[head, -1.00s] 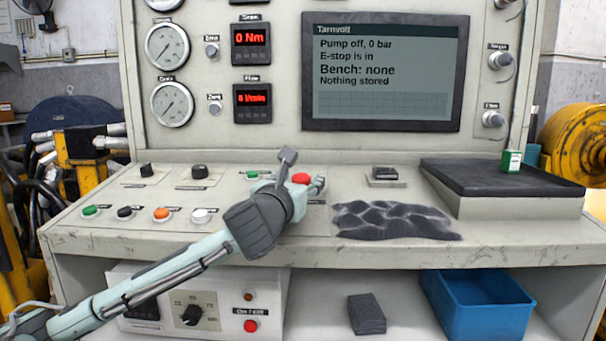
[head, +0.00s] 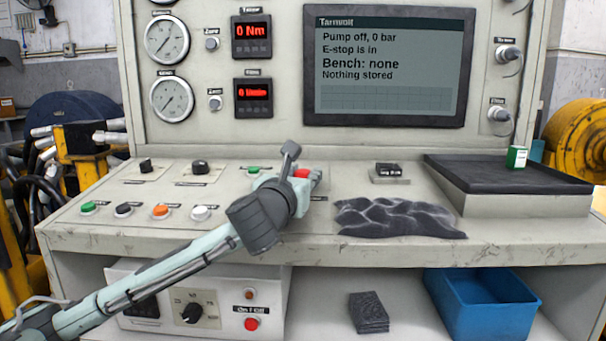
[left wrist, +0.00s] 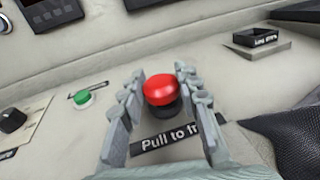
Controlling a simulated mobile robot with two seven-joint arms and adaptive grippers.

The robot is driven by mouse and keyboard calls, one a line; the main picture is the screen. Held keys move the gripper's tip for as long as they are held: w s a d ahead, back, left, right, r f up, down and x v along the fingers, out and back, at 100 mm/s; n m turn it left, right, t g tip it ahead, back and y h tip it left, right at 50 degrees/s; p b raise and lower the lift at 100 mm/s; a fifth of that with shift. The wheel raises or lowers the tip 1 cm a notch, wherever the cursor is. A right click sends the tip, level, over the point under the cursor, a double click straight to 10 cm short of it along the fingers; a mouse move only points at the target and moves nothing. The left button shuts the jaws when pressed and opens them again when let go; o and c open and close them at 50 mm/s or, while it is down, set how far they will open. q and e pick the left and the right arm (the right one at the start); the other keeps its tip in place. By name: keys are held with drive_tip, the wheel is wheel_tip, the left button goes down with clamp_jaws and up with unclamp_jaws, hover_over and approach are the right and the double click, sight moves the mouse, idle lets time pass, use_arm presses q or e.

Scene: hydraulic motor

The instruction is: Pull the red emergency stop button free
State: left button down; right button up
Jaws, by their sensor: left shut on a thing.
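The red emergency stop button (left wrist: 161,89) is a round mushroom head on a dark collar on the console's sloped panel. A label beginning "Pull to" lies in front of it, partly hidden. In the head view the button (head: 301,173) shows between the fingers of my left gripper (head: 296,178). In the left wrist view my left gripper (left wrist: 160,88) has one finger on each side of the red head, shut on it. The screen (head: 389,66) reads "E-stop is in", "Pump off, 0 bar" and "Bench: none". My right gripper is not in view.
A green button (head: 254,169) sits just left of the gripper. A dark crumpled cloth (head: 398,218) lies to the right on the panel. A blue bin (head: 481,301) stands below.

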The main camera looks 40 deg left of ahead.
sight(303, 172)
use_arm(q)
drive_tip(key=shift+r, duration=0.7)
drive_tip(key=c, duration=1.1)
unclamp_jaws()
drive_tip(key=shift+o, duration=0.2)
wheel_tip(303, 172, up, 10)
drive_tip(key=shift+s+f, duration=0.1)
